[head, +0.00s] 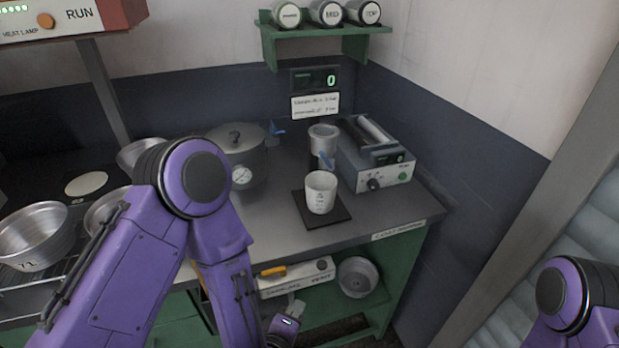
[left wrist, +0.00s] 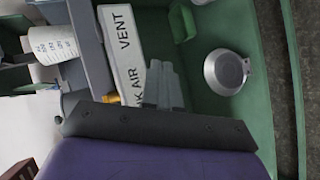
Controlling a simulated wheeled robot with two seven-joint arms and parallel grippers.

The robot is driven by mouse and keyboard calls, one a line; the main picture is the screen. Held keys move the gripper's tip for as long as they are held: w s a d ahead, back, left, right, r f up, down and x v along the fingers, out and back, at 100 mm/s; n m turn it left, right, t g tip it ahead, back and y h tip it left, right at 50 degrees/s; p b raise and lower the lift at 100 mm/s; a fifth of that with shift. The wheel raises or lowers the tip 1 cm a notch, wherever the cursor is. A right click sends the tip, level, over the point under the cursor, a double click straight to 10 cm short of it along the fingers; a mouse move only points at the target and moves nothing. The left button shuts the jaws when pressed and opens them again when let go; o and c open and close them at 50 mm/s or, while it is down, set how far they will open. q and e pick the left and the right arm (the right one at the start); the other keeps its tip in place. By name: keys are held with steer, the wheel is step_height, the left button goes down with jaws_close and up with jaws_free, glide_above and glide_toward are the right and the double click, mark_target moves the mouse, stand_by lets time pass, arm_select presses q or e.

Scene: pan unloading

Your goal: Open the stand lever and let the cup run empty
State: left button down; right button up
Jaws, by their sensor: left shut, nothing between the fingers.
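A metal cup (head: 323,131) sits in a dark stand at the back of the counter. I cannot see inside either cup. My left gripper (head: 287,323) is low in front of the counter, below and well apart from the stand; its fingers (left wrist: 165,86) are shut and empty. My right gripper is out of view.
A pot with a gauge (head: 241,176) stands left of the stand, a grey device (head: 376,160) right of it. A display (head: 331,80) on the wall reads 0. Below the counter are a white VENT box (head: 297,277) and a metal bowl (head: 357,276).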

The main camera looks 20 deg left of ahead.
arm_select(q)
steer(key=s+a+f+m+g+y, duration=0.4)
steer(key=s+a+f+m+g, duration=0.5)
steer(key=s+a+f, duration=0.7)
steer(key=shift+s+a, duration=0.7)
steer(key=shift+s, duration=0.2)
